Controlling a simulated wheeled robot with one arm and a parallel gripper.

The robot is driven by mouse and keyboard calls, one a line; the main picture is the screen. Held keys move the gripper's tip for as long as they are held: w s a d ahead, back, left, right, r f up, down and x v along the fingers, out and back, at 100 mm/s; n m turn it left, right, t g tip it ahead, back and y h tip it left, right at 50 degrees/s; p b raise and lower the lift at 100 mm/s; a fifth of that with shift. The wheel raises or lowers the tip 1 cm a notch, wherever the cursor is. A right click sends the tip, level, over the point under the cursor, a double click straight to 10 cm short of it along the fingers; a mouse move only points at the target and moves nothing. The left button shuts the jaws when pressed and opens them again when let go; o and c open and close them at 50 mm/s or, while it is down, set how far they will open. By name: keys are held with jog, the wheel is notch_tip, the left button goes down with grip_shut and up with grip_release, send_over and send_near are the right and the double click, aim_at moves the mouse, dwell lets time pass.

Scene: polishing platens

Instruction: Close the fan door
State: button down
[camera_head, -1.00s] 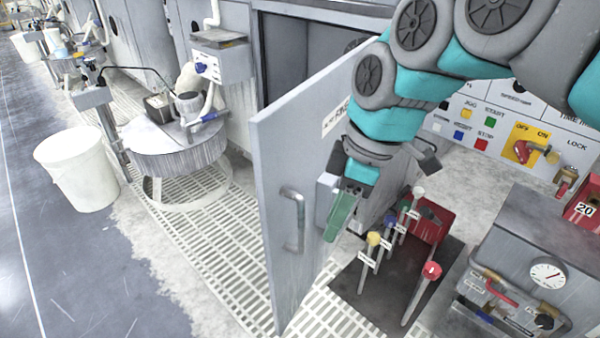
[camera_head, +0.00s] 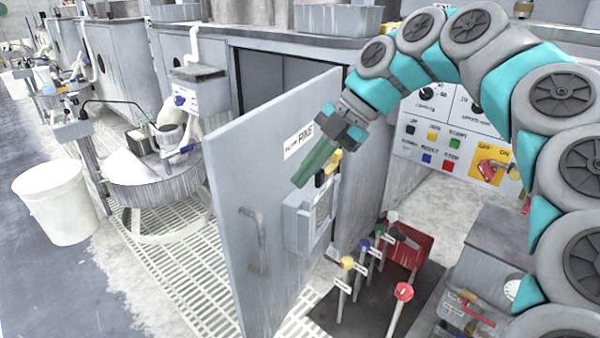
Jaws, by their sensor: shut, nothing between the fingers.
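The grey fan door (camera_head: 232,170) stands wide open, swung out from the dark cabinet opening (camera_head: 275,85). It has a white label and a grey bar handle (camera_head: 255,240) on its face. My gripper (camera_head: 303,177) has green fingers and is shut and empty. A grey box (camera_head: 300,222) shows below the fingers, by the door.
Levers with coloured knobs (camera_head: 347,263) and a red block (camera_head: 410,250) stand right of the door. A control panel (camera_head: 455,135) is behind my arm. A round polishing platen (camera_head: 150,180) and a white bucket (camera_head: 58,205) stand left. White grating (camera_head: 185,260) covers the floor.

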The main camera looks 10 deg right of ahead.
send_near(246, 218)
notch_tip(246, 218, down, 4)
jog(key=s, duration=0.2)
jog(key=shift+w+a+r+p, duration=0.15)
jog(key=shift+w+a+p, duration=0.35)
jog(key=shift+w+a, duration=0.75)
jog(key=shift+s+a, duration=0.1)
jog(key=shift+s, duration=0.05)
